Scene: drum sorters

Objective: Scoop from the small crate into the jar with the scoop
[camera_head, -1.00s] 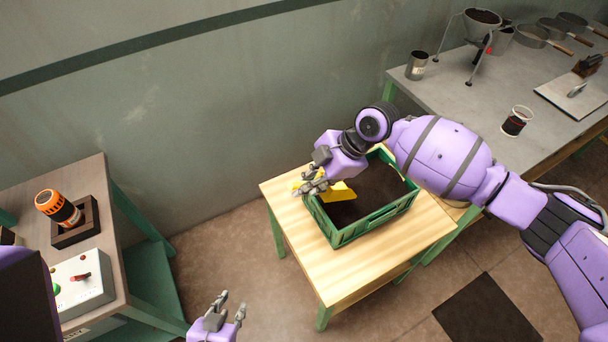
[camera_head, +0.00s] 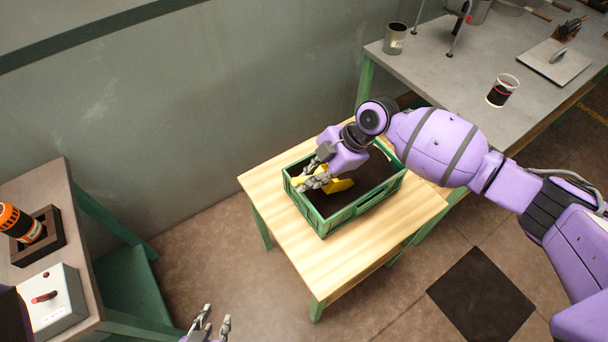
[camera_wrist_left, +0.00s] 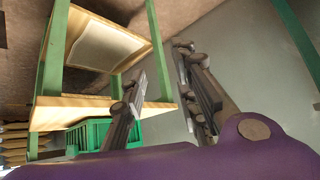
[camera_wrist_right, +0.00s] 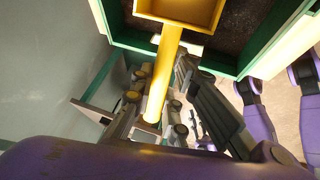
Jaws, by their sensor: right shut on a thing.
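The small green crate (camera_head: 345,222) stands on a light wooden table and holds dark loose material (camera_head: 370,178). My right gripper (camera_head: 312,182) is shut on the yellow scoop (camera_head: 341,186) at the left part of the crate. In the right wrist view, the scoop's handle (camera_wrist_right: 165,70) runs between the fingers and its pan (camera_wrist_right: 190,10) is at the crate. How deep the pan sits is unclear. A clear jar (camera_head: 502,90) with a dark lower part and red line stands upright on the grey bench. My left gripper (camera_head: 212,322) is open and empty, low at the front.
The grey bench (camera_head: 450,75) at the back right also carries a metal can (camera_head: 394,40), a stand and a board (camera_head: 555,63). A side table at left holds an orange-black container (camera_head: 18,222) and a switch box (camera_head: 50,305). The wooden table's front (camera_head: 325,265) is clear.

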